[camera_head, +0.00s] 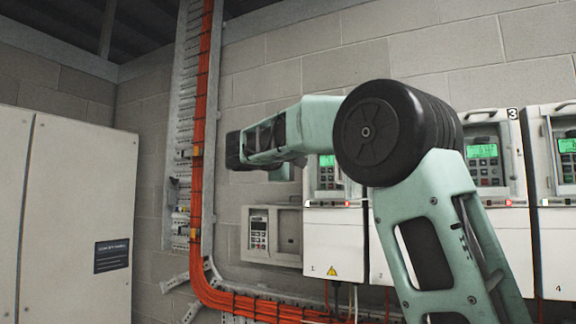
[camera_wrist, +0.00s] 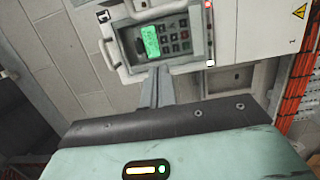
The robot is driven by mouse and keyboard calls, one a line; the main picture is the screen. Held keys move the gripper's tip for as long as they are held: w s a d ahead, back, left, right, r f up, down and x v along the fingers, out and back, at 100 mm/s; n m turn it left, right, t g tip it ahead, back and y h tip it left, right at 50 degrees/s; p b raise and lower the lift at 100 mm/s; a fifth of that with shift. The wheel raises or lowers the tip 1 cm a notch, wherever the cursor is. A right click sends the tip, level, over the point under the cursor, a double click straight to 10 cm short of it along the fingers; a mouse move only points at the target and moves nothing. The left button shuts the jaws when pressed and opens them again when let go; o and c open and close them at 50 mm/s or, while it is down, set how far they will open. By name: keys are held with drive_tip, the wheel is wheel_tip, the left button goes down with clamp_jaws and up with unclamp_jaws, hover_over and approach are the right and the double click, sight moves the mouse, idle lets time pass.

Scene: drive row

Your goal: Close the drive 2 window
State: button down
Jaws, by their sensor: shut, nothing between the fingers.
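Drive 2 (camera_head: 379,262) is mostly hidden behind my arm in the head view; only a strip of its white lower body shows. Its window cannot be seen there, so I cannot tell whether it is open. In the wrist view, my gripper (camera_wrist: 158,80) is shut and empty, its fingers pointing at a keypad panel (camera_wrist: 165,40) with a lit green display. That panel is on the drive marked 1 (camera_wrist: 262,35). A light frame with a handle (camera_wrist: 107,52) edges the panel. I cannot tell whether the fingertips touch it. In the head view, the fingers are not clearly visible.
Drive 1 (camera_head: 333,245) stands left of drive 2, drive 3 (camera_head: 513,165) and drive 4 (camera_head: 556,245) to the right. A small keypad unit (camera_head: 285,237) sits left of drive 1. Orange cables (camera_head: 200,140) run down the wall. A pale cabinet (camera_head: 75,210) stands at left.

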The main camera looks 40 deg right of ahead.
drive_tip(key=p+x, duration=0.5)
drive_tip(key=x, duration=0.5)
drive_tip(key=s, duration=0.2)
drive_tip(key=s+a+p, duration=0.1)
drive_tip(key=s, duration=0.1)
drive_tip(key=shift+f+t, duration=0.2)
drive_tip(key=shift+t, duration=0.1)
